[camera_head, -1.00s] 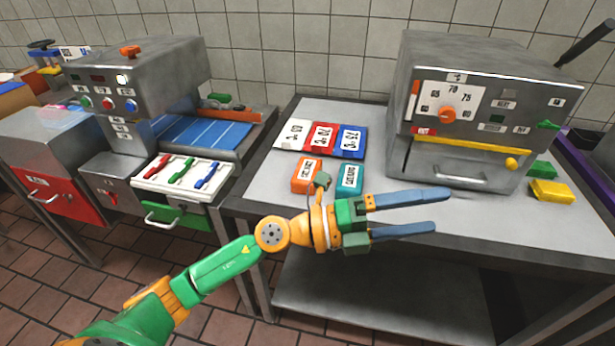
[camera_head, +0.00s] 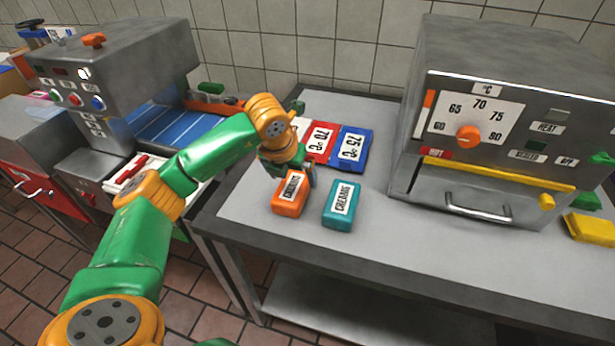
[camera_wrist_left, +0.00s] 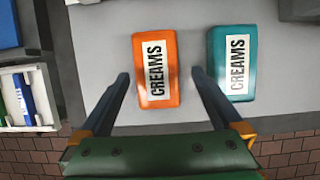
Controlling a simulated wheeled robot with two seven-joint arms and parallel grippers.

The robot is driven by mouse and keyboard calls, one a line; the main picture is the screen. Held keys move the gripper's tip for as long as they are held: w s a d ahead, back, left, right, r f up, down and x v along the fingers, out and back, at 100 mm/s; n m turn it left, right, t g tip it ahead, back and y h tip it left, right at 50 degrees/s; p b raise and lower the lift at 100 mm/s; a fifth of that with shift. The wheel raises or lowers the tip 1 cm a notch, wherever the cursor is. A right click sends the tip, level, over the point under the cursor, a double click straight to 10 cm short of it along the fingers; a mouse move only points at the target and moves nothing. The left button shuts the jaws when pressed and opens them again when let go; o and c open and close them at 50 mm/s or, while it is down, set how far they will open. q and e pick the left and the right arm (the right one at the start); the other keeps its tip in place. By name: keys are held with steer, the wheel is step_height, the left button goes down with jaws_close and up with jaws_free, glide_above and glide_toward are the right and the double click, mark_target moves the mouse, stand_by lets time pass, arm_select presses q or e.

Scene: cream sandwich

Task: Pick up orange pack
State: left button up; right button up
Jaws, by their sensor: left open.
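The orange pack (camera_head: 290,194), with a white label reading CREAMS, lies flat on the grey metal table beside a teal pack (camera_head: 342,206). My left gripper (camera_head: 296,180) is over the far side of the orange pack in the head view, pointing down. In the left wrist view the orange pack (camera_wrist_left: 156,68) lies ahead between the lines of the two open fingers (camera_wrist_left: 159,78). The teal pack (camera_wrist_left: 232,63) is just right of the right finger. The fingers are empty. My right gripper is not in view.
Red (camera_head: 319,140) and blue (camera_head: 352,149) temperature cards lie behind the packs, with a white card partly hidden by my arm. A metal heating machine (camera_head: 500,110) stands to the right. The table's front middle (camera_head: 400,235) is clear.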

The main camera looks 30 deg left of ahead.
mark_target(292, 186)
arm_select(q)
steer(key=shift+f, duration=0.4)
steer(key=shift+s+a+f+p, duration=0.1)
steer(key=shift+a+f+p, duration=0.1)
steer(key=shift+f+p, duration=0.3)
steer(key=shift+s+a+f+p, duration=0.1)
steer(key=shift+a+f+p, duration=0.05)
steer(key=shift+f+p, duration=0.35)
steer(key=x, duration=0.2)
steer(key=shift+w+f, duration=0.5)
steer(key=shift+w, duration=0.1)
steer(key=shift+s+r, duration=0.15)
steer(key=shift+s, duration=0.1)
steer(key=c, duration=0.9)
steer(key=shift+c, duration=1.4)
steer(key=shift+w, duration=0.1)
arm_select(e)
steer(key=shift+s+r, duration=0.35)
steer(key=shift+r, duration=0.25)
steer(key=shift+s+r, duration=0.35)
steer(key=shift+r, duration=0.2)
